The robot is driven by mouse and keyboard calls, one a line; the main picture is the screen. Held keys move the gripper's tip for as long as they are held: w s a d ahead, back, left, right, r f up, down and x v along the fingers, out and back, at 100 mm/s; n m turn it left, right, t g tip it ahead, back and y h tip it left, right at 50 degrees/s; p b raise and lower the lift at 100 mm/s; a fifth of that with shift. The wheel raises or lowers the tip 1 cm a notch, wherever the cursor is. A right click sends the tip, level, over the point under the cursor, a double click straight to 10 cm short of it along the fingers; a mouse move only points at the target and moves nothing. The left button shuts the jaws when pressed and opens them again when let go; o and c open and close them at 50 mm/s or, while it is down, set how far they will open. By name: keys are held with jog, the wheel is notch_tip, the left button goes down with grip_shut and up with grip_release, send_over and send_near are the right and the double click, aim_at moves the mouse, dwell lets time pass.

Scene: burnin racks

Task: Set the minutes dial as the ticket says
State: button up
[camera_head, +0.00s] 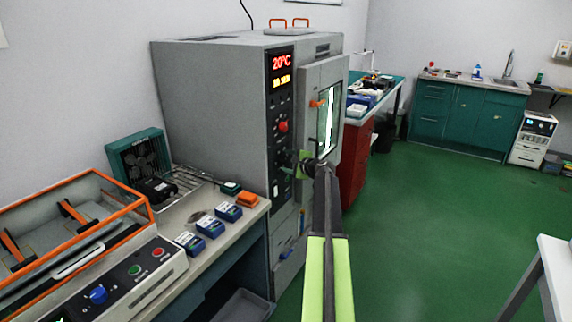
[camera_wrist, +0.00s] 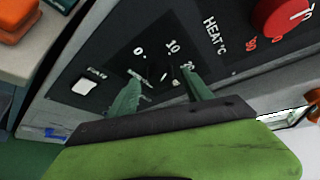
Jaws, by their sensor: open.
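The minutes dial (camera_wrist: 160,78) is on the black control panel. In the wrist view I see its scale numbers 0, 10 and 20, but the dark knob hardly stands out and its setting cannot be told. My gripper (camera_wrist: 161,80) is open, with its two green fingers apart on either side of the dial's place. Whether they touch it I cannot tell. In the head view my gripper (camera_head: 305,165) is at the lower part of the panel and covers part of it. No ticket can be made out. The oven's display (camera_head: 281,70) reads 20°C in red, with a small unreadable amber line below.
The oven door (camera_head: 325,100) stands out at the right, close to my arm. Several blue boxes (camera_head: 210,226) lie on the left bench. The green floor (camera_head: 430,220) at right is clear.

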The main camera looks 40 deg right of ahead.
jog(key=p+v, duration=0.4)
jog(key=v, duration=1.3)
jog(key=shift+s+p, duration=0.2)
jog(key=shift+p, duration=0.15)
